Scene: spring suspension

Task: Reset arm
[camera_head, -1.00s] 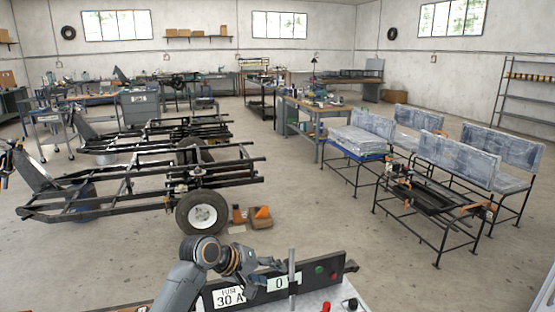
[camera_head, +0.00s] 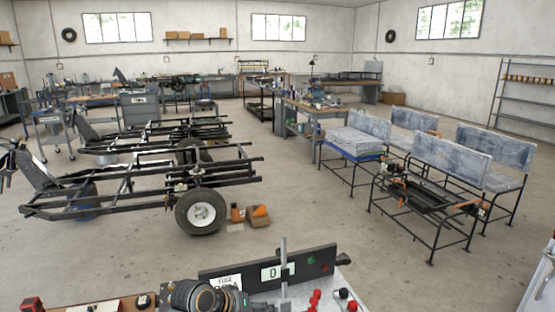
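My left arm's dark, rounded wrist (camera_head: 205,296) shows at the bottom edge, left of centre. It is in front of a black panel (camera_head: 225,271) with a white fuse label and a "0" sign. The fingers of my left gripper cannot be made out, so I cannot tell if it is open or shut. The wrist covers part of the fuse label. My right arm and gripper are out of view.
A grey upright post (camera_head: 284,265) and red knobs (camera_head: 315,297) stand by the panel. A red part (camera_head: 32,304) lies at bottom left. Beyond is open floor, with a wheeled black frame (camera_head: 130,190) at left and wrapped seats (camera_head: 440,165) at right.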

